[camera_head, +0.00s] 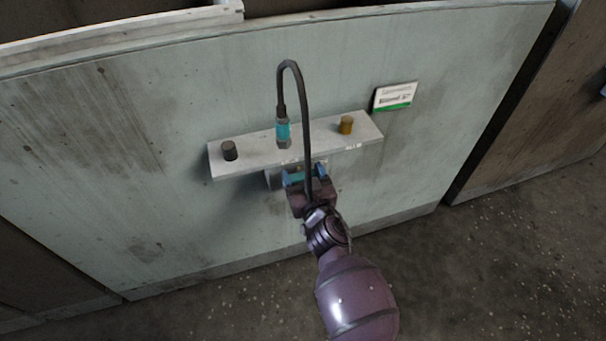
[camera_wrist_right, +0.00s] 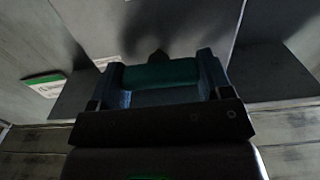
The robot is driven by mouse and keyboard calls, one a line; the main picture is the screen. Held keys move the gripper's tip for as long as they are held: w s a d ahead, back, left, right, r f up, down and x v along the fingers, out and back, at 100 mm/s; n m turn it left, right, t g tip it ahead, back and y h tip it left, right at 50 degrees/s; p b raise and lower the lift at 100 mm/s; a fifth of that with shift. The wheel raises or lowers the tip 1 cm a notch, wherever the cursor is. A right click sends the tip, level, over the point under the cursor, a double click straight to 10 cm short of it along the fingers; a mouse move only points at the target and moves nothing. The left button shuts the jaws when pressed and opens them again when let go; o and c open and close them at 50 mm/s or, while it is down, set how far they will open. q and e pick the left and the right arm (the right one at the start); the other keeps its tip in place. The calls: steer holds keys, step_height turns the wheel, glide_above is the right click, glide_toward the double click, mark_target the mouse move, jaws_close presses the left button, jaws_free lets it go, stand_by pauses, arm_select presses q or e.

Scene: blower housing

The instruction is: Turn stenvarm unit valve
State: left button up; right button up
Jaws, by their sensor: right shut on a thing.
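A pale shelf-like bracket (camera_head: 240,158) is fixed to the front of a grey-green panel. A small grey fitting (camera_head: 273,180) sits below its middle, partly hidden by my right gripper. My right gripper (camera_head: 297,177) reaches in from below. Its blue fingers are closed on a green part there, which looks like the valve's handle. The right wrist view shows this green handle (camera_wrist_right: 160,75) as a bar between the two fingers. How far the valve is turned cannot be told. My left gripper is not in view.
A dark hose with a teal connector (camera_head: 283,131) arches above the bracket and passes in front of it, close to my gripper. A dark knob (camera_head: 229,150) and a brass knob (camera_head: 346,125) stand on the bracket. A white-and-green label (camera_head: 396,96) is at upper right.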

steer(key=shift+n, duration=0.4)
steer(key=n, duration=0.2)
steer(key=shift+f+n, duration=0.1)
steer(key=shift+n, duration=0.3)
steer(key=n, duration=0.4)
steer(key=shift+s+a+n+b, duration=0.1)
steer(key=shift+a+n+b, duration=0.05)
steer(key=shift+n+b, duration=0.15)
steer(key=n, duration=0.4)
steer(key=shift+f, duration=0.15)
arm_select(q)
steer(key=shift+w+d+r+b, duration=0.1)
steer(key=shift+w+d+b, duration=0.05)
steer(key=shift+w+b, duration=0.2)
arm_select(e)
steer(key=shift+a+n, duration=0.1)
steer(key=shift+n, duration=1.7)
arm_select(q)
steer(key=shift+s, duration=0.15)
arm_select(e)
steer(key=o, duration=0.9)
